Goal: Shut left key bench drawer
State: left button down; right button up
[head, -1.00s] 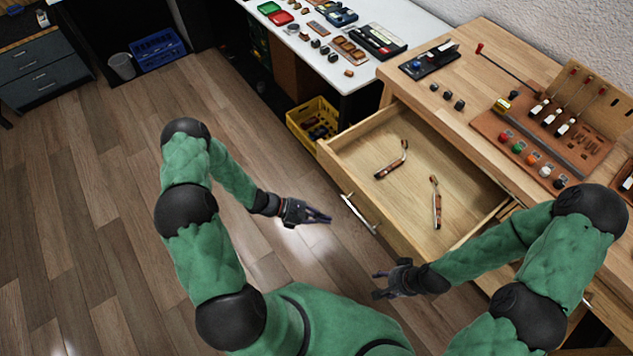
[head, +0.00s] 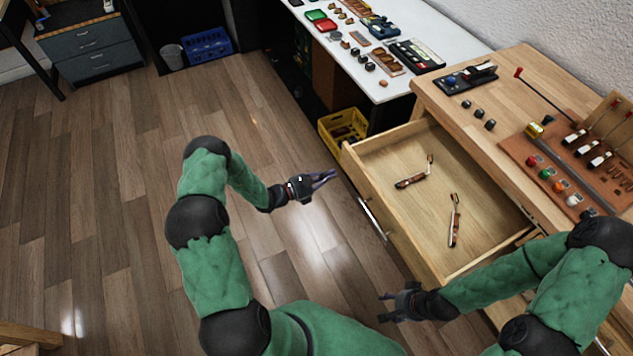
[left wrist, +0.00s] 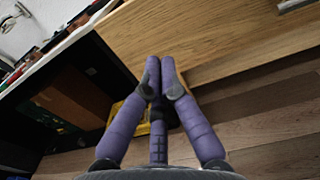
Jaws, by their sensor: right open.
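The wooden key bench drawer (head: 365,187) stands pulled out from the bench in the head view. Its bar handle (head: 373,219) is on the front face. Two small wood-and-metal pieces, one left (head: 413,179) and one right (head: 453,222), lie on its floor. My left gripper (head: 328,178) is shut and empty, just left of the drawer front and apart from it. In the left wrist view its purple fingertips (left wrist: 160,72) are together, with the pale wooden drawer front (left wrist: 210,40) beyond. My right gripper (head: 385,308) is open and empty near the drawer's near corner.
The bench top (head: 470,105) holds a tool board (head: 570,165) and small parts. A white table (head: 440,35) with trays stands behind, a yellow crate (head: 343,128) below it. Open wooden floor (head: 110,190) lies to the left.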

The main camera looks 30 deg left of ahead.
aim_at(351, 166)
pick_arm(q)
jog(key=b+x, duration=0.1)
jog(key=x, duration=0.4)
jog(key=shift+w+d+b, duration=0.25)
jog(key=shift+w+b, duration=0.05)
pick_arm(e)
notch_tip(351, 166, down, 2)
